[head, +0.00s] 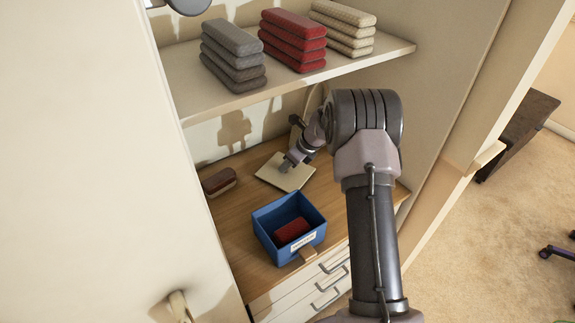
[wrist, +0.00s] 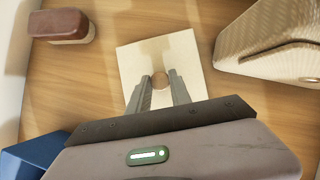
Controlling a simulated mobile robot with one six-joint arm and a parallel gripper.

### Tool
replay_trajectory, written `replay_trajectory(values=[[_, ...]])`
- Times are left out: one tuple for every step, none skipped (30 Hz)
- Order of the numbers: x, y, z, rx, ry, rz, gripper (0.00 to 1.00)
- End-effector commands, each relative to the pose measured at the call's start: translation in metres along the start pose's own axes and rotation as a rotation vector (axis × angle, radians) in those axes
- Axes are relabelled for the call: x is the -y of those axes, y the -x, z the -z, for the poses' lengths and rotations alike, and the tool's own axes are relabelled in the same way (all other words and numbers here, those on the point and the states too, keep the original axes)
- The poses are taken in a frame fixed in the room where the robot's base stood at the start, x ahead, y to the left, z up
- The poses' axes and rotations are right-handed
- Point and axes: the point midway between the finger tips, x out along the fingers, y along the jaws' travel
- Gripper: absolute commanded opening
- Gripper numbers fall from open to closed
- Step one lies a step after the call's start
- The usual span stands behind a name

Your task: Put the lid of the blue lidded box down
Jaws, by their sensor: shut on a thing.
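The lid (head: 272,173) is a flat cream square with a small round brown knob. It lies level over the wooden surface behind the blue box; I cannot tell whether it touches the wood. The wrist view shows the lid (wrist: 185,50) with its knob (wrist: 160,81) between my fingertips. My gripper (head: 287,165) is shut on the knob, and its fingers also show in the wrist view (wrist: 160,84). The blue box (head: 262,222) stands open in front of the lid, with a red item (head: 291,231) inside. A corner of the box shows at lower left in the wrist view (wrist: 25,160).
A brown-topped brush-like item (head: 219,182) lies left of the lid. A woven beige object (wrist: 275,45) stands close to the lid's right in the wrist view. A shelf (head: 290,84) with stacked grey, red and cream cloths hangs above. Bare wood shows around the lid.

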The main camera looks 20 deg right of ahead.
Motion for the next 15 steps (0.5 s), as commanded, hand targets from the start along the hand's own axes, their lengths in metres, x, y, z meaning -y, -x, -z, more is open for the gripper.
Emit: replay_trajectory(values=[[-0.0001,-0.0023,0.0015,0.000,0.000,0.000,0.00],[-0.0001,-0.0025,0.0017,0.000,0.000,-0.001,0.27],[-0.0001,-0.0019,0.0013,0.000,0.000,0.000,0.35],[-0.0001,-0.0018,0.0013,0.000,0.000,0.000,0.41],[-0.0001,-0.0017,0.0012,0.000,0.000,0.000,0.46],[-0.0001,-0.0017,0.0012,0.000,0.000,0.000,0.47],[-0.0001,-0.0017,0.0012,0.000,0.000,0.000,0.47],[-0.0001,-0.0016,0.0012,0.000,0.000,0.000,0.47],[-0.0001,-0.0016,0.0012,0.000,0.000,0.000,0.47],[-0.0001,-0.0016,0.0012,0.000,0.000,0.000,0.47],[-0.0001,-0.0016,0.0012,0.000,0.000,0.000,0.47],[-0.0001,-0.0016,0.0012,0.000,0.000,0.000,0.47],[-0.0001,-0.0014,0.0011,0.000,0.000,0.000,0.47],[-0.0001,-0.0005,0.0005,0.000,0.000,0.000,0.47],[0.0000,0.0028,-0.0015,0.000,0.000,0.000,0.47]])
